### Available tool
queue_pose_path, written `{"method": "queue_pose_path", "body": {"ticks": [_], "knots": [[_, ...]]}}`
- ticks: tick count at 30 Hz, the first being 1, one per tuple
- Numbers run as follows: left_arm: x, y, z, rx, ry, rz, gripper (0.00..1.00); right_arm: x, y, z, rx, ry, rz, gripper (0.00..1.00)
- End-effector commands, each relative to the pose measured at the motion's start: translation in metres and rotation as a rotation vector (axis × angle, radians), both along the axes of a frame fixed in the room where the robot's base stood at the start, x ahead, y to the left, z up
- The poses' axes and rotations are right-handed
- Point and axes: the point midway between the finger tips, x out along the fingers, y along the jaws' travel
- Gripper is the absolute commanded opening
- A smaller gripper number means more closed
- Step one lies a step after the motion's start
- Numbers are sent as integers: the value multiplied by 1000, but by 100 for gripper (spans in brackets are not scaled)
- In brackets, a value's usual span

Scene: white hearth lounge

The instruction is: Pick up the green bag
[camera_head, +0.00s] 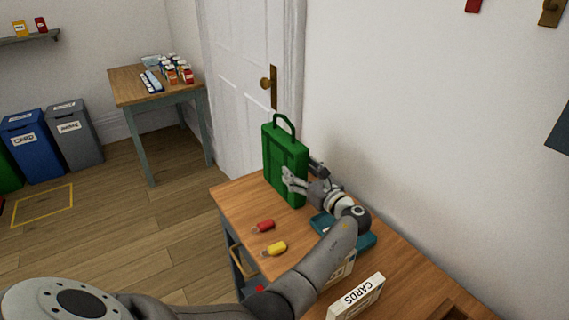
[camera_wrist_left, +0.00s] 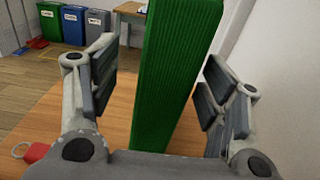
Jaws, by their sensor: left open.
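The green bag (camera_head: 285,163) stands upright on the wooden table (camera_head: 236,195), near its far end, with its dark green handle loop on top. My left gripper (camera_head: 302,175) is at the bag's near side. In the left wrist view the bag (camera_wrist_left: 172,70) rises between the two spread fingers of my left gripper (camera_wrist_left: 165,95), with a visible gap on each side. The fingers are open and do not appear to touch the bag. My right gripper is not in view.
A red tag (camera_head: 264,226) and a yellow tag (camera_head: 275,249) lie on the table left of my arm. A teal tray (camera_head: 365,240) lies under my wrist. A white CARDS box (camera_head: 357,298) stands nearer. The wall borders the table's right side.

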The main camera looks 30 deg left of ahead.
Motion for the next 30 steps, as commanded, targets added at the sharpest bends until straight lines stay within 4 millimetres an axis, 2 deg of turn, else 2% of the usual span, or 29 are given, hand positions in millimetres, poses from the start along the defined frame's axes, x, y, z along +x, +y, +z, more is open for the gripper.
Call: {"method": "queue_pose_path", "body": {"ticks": [3,5,18,26,27,30], "knots": [[4,8,0,-2,0,-1,70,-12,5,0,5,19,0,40],[5,11,0,-2,0,-1,70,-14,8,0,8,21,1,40],[26,53,-5,-2,0,0,70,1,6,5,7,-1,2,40],[27,55,-6,-2,0,-2,70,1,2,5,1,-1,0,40],[27,55,-6,-2,0,-2,68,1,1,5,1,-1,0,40],[27,55,-6,-2,0,-1,56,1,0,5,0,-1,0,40]]}}
